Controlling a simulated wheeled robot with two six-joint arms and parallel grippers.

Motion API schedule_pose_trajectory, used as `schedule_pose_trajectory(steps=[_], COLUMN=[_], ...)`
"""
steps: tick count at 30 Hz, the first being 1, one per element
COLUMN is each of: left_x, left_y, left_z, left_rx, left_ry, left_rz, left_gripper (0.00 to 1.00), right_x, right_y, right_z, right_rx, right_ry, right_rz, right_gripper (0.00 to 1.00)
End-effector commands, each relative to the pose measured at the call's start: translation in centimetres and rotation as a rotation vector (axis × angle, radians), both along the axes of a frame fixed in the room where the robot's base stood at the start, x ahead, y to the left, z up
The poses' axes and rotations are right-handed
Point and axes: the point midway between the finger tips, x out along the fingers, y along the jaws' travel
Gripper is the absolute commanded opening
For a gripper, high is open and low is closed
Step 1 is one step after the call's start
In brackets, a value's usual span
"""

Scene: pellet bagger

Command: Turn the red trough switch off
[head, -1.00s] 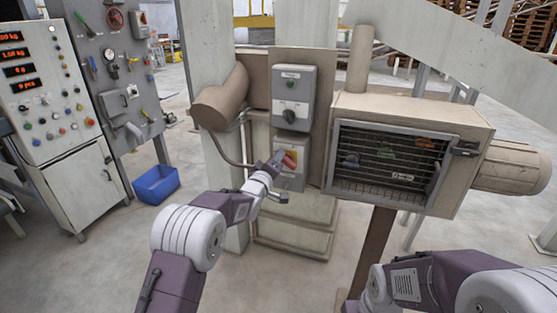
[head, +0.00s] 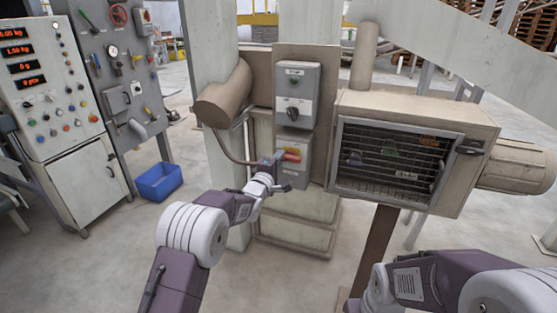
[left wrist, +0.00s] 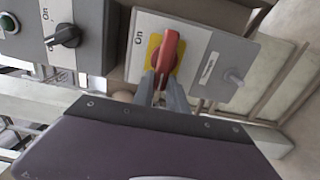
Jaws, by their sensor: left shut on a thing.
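The red trough switch (head: 292,154) is a red handle on a yellow plate, on the front of a grey box below another grey box. In the head view its handle lies roughly level. In the left wrist view the red handle (left wrist: 168,52) stands nearly upright in the picture, with an "On" mark on the box to its left. My left gripper (head: 277,157) is at the handle's left end, shut on it; its fingers (left wrist: 163,88) show at the handle's near end. The exact finger contact is partly hidden. My right arm shows at the lower right, its gripper out of view.
The upper grey box (head: 293,97) carries a black knob (head: 293,112). A curved pipe (head: 225,100) is left of the boxes. A barred cabinet (head: 395,160) stands close on the right. A blue bin (head: 158,182) sits on the floor at left.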

Motion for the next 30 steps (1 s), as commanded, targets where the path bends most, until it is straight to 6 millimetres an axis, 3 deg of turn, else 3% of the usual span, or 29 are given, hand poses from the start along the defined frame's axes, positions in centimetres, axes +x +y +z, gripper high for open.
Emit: schedule_pose_trajectory(steps=[1, 14, 15, 16, 30], left_x=[-0.18, -0.19, -0.19, -0.19, -0.09], left_y=[-0.39, -0.42, -0.42, -0.42, -0.12], left_z=[-0.84, -0.83, -0.82, -0.78, -0.17], left_rx=[0.004, -0.003, -0.004, -0.004, -0.008], left_ry=[0.016, 0.019, 0.018, 0.018, 0.006], left_rz=[-0.008, -0.008, -0.008, -0.008, -0.003], left_gripper=[0.0, 0.0, 0.29, 0.38, 0.4], right_x=[0.0, 0.01, 0.01, 0.0, 0.0], right_y=[0.0, 0.0, 0.0, 0.0, 0.0], right_z=[-0.06, -0.05, -0.05, -0.05, -0.02], right_rx=[0.0, 0.0, 0.0, 0.0, 0.0], right_ry=[0.0, 0.0, 0.0, 0.0, 0.0], right_rz=[0.0, 0.0, 0.0, 0.0, 0.0], right_gripper=[0.36, 0.36, 0.36, 0.36, 0.36])
